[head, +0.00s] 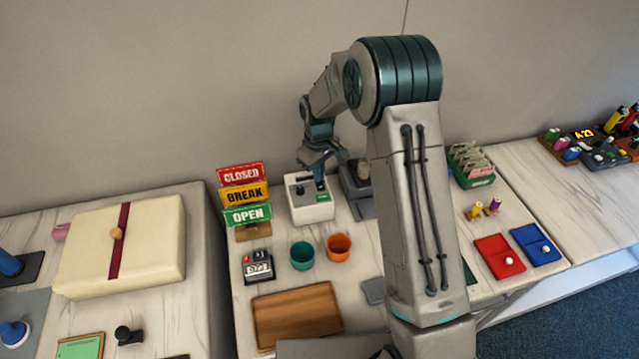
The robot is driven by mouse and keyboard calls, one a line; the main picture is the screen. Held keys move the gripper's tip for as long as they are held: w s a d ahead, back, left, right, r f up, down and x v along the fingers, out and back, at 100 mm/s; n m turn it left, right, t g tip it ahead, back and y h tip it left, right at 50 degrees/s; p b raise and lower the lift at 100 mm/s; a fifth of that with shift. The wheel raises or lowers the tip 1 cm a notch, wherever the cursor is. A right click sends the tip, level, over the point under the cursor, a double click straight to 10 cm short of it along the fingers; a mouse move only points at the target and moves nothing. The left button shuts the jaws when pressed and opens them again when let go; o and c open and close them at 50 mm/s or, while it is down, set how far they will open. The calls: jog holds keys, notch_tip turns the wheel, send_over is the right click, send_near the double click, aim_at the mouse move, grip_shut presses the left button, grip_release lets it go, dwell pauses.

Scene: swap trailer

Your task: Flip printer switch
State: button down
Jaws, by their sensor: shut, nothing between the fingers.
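A white box-shaped device (310,211), which looks like the printer, stands on the middle table near the wall. It has a dark part on its top left and a small green mark on its front right. My gripper (320,186) points down at the right part of the device's top, with its fingers shut and nothing between them. Whether the fingertips touch the device cannot be told. The switch cannot be made out clearly; my gripper covers part of the top.
A sign stack (246,194) stands left of the device, a dark grey machine (359,194) to its right. A teal cup (302,255) and orange cup (338,248) stand in front. A wooden board (296,315) lies nearer. My arm hides part of the table.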

jog(key=shift+f, duration=0.3)
jog(key=shift+r, duration=0.1)
jog(key=shift+r+p, duration=1.75)
jog(key=shift+r, duration=1.7)
